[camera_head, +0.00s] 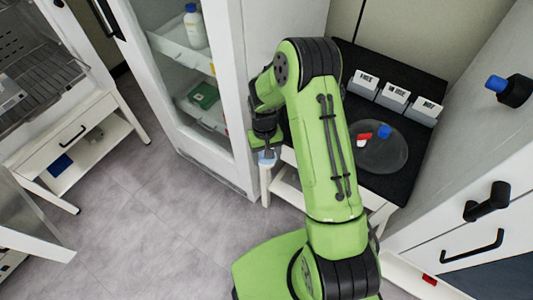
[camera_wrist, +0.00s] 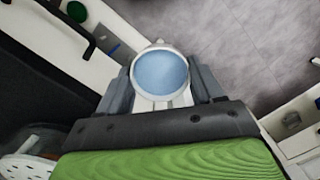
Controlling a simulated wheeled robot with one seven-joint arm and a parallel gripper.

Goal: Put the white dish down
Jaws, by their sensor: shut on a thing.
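The white dish (camera_wrist: 147,104) is between the fingers of my gripper (camera_wrist: 160,88) in the wrist view. It has a white rim and a round pale blue inside. The two grey fingers close on it from both sides. In the head view my gripper (camera_head: 266,148) hangs beside the left edge of the small black-topped table (camera_head: 365,62), near the glass-front cabinet. Only a small pale blue and white bit of the dish (camera_head: 267,158) shows there, below the gripper. My green arm hides part of the table.
On the black top are several white labelled boxes (camera_head: 396,97) and a round dark plate (camera_head: 391,156) with red, white and blue small items. A glass-front cabinet (camera_head: 222,100) stands left. A white drawer unit (camera_head: 475,190) stands right. The grey floor (camera_head: 150,210) at left is clear.

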